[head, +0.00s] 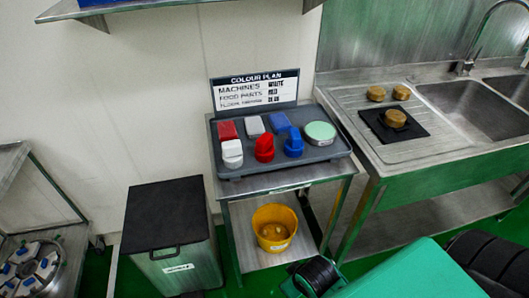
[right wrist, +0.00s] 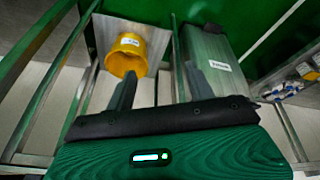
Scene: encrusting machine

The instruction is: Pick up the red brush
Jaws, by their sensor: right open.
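A red brush (head: 264,148) stands on a dark grey tray (head: 232,170) in the head view, between a white brush (head: 232,154) and a blue brush (head: 294,142). A flat red block (head: 227,130) lies behind the white brush. My right gripper (right wrist: 154,72) is open with nothing between its fingers in the right wrist view. That view shows the floor area and the yellow bucket, not the brush. My right arm comes in at the lower right of the head view, apart from the tray. My left gripper is not in view.
The tray rests on a steel table with a colour plan sign (head: 254,91) behind it and a green-topped round tin (head: 320,132) at its right. A yellow bucket (head: 274,228) is on the lower shelf. A dark-lidded bin (head: 165,212) stands left; a sink (head: 470,108) stands right.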

